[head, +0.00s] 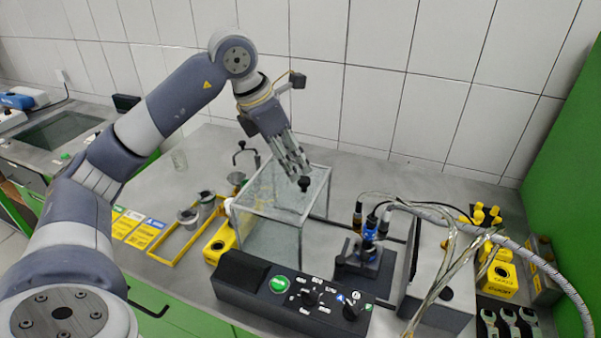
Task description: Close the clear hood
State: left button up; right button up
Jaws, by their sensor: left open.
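The clear hood (262,205) is a see-through box with grey edges on the bench, behind the black control panel. It stands to the left of the blue and black pump unit (371,240), which is uncovered. A black knob (304,184) shows at the right part of the hood's top. My left gripper (297,170) reaches down from above with its fingers at the knob. The jaws are open; whether they touch the knob I cannot tell. My right gripper is not in view.
The black control panel (268,296) runs along the bench front. Clear tubes and a grey braided hose (530,256) arch at the right, beside a grey box (436,290). Yellow blocks (497,278) and wrenches lie far right. A yellow tray (160,256) with metal cups is left of the hood.

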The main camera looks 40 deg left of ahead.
aim_at(304, 179)
pick_arm(q)
jog(key=x, duration=0.4)
jog(key=shift+w+f+p, duration=0.2)
jog(key=shift+f+p, duration=0.05)
jog(key=shift+p, duration=0.1)
jog(key=shift+w+d+f, duration=0.1)
jog(key=shift+d+f, duration=0.05)
jog(key=shift+f, duration=0.3)
jog(key=shift+w, duration=0.1)
grip_shut()
